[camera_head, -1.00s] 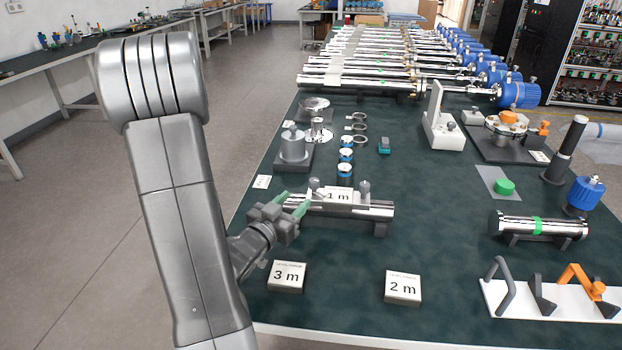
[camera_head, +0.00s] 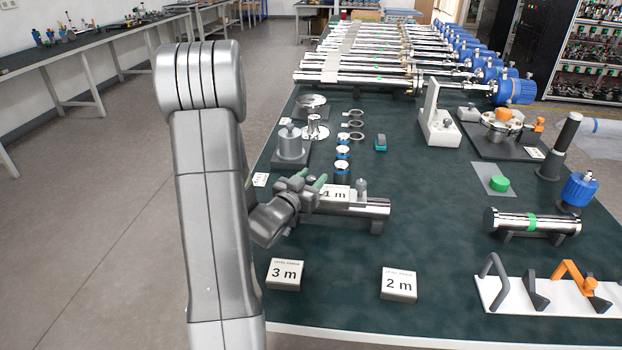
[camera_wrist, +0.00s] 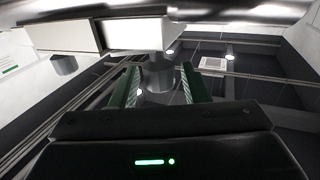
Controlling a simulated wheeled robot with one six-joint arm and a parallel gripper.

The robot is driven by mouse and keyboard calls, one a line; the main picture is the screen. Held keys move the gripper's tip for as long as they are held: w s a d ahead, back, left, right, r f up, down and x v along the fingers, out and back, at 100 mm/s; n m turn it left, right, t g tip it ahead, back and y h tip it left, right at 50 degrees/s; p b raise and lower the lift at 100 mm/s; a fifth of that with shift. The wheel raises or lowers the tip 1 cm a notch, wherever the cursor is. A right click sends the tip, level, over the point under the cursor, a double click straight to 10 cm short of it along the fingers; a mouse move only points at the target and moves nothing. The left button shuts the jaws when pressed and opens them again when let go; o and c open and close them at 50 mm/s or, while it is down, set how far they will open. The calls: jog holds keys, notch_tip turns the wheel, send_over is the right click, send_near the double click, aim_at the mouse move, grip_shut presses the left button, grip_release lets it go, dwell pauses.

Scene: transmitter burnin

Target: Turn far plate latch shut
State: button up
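A chrome tube (camera_head: 368,207) lies on dark supports on the bench, with a white plate marked "1 m" (camera_head: 336,193) on top. One grey latch knob (camera_head: 361,187) stands at the plate's right end. My gripper (camera_head: 312,182) is at the plate's left end and hides the other knob in the head view. In the wrist view, a grey latch knob (camera_wrist: 159,76) lies between my two green-padded fingers (camera_wrist: 160,88), with gaps on both sides, so my gripper is open. A second knob (camera_wrist: 64,65) and the pale plate (camera_wrist: 140,35) show at upper left.
Blocks marked "3 m" (camera_head: 285,274) and "2 m" (camera_head: 398,284) lie in front of the tube. A dark stand with a grey cylinder (camera_head: 290,145) and several rings are behind it.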

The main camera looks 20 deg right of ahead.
jog(key=c, duration=0.8)
jog(key=shift+f+b, duration=0.15)
jog(key=shift+b, duration=0.4)
jog(key=shift+f+n+t+y+b, duration=0.1)
jog(key=shift+n+t+y+b, duration=0.55)
jog(key=shift+t+b, duration=0.4)
jog(key=n+t+y+b, duration=0.2)
jog(key=y+b, duration=0.1)
jog(key=b, duration=0.2)
jog(key=shift+b, duration=0.3)
jog(key=shift+r+n+y+b, duration=0.2)
jog(key=shift+n+y+b, duration=0.05)
jog(key=shift+n+b, duration=0.25)
jog(key=shift+r+t, duration=0.1)
jog(key=shift+t, duration=0.15)
jog(key=o, duration=1)
